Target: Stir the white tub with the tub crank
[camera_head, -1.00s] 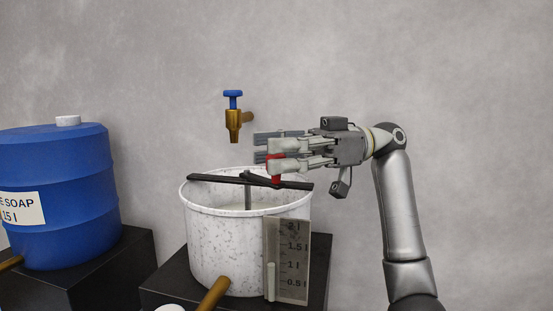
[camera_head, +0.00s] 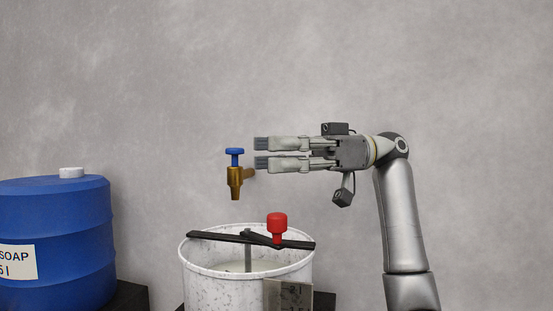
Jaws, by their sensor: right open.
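The white speckled tub (camera_head: 215,285) stands at the lower middle of the head view, with pale liquid inside. A dark bar (camera_head: 207,236) lies across its rim. The tub crank (camera_head: 277,224) has a red knob standing upright on a short dark arm, over the right part of the tub. A shaft runs from the crank down into the liquid. My right gripper (camera_head: 262,153) is open and empty, above the tub and clear of the red knob. Its fingers point left. My left gripper is not in view.
A brass tap (camera_head: 235,178) with a blue handle comes from the wall, just left of my right fingertips. A blue soap barrel (camera_head: 55,245) stands at the left on a dark block. A graduated gauge (camera_head: 289,295) is on the tub's front. The wall area at the right is clear.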

